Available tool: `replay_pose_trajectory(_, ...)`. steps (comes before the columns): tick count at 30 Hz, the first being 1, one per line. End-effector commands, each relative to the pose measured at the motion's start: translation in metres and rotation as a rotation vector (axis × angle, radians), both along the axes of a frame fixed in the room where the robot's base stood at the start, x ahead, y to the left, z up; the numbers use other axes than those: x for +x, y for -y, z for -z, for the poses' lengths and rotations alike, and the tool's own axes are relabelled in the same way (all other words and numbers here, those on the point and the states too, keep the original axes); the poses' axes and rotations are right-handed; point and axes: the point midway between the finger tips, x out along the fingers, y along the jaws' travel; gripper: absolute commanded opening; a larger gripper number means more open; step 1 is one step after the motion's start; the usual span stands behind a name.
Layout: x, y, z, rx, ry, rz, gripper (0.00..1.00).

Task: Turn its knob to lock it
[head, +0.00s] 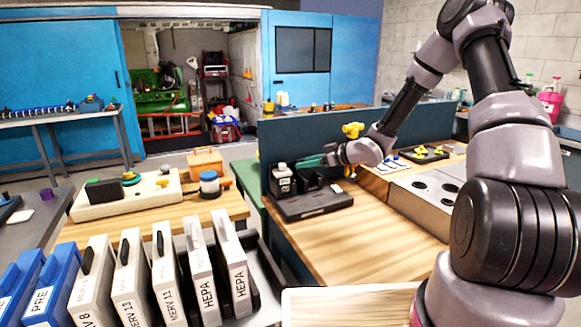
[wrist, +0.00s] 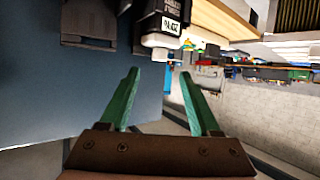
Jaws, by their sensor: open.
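A black boxy unit (head: 283,182) with a pale cap on top stands at the left end of a black base (head: 312,205) on the wooden bench. It also shows in the wrist view (wrist: 172,10), at the top, with a white label and a pale end. I cannot tell for sure which part of it is a knob. My gripper (head: 302,162) is beside the unit, to its right in the head view. Its green fingers, clear in the wrist view (wrist: 159,74), are spread apart with nothing between them. The unit lies beyond the fingertips, and no contact shows.
A dark blue panel (head: 310,128) stands behind the bench, with a yellow fitting (head: 352,130) above my wrist. Several labelled filters (head: 130,275) stand at the front left. A cream board (head: 135,195) lies farther left. The bench front (head: 370,240) is clear wood.

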Motion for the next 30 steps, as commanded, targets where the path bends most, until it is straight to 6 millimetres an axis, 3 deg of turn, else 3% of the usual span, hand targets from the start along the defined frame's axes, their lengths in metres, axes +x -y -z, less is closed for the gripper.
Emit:
replay_pose_trajectory(6, 0.022, -0.035, 0.017, 0.001, -0.001, -0.001, 0.63)
replay_pose_trajectory(12, 0.037, -0.054, 0.027, -0.001, -0.001, 0.000, 0.63)
replay_pose_trajectory(24, 0.042, -0.061, 0.030, -0.001, 0.000, 0.002, 0.63)
replay_pose_trajectory(25, 0.042, -0.061, 0.030, -0.001, 0.000, 0.002, 0.59)
replay_pose_trajectory(30, 0.042, -0.060, 0.030, -0.001, 0.000, 0.002, 0.00)
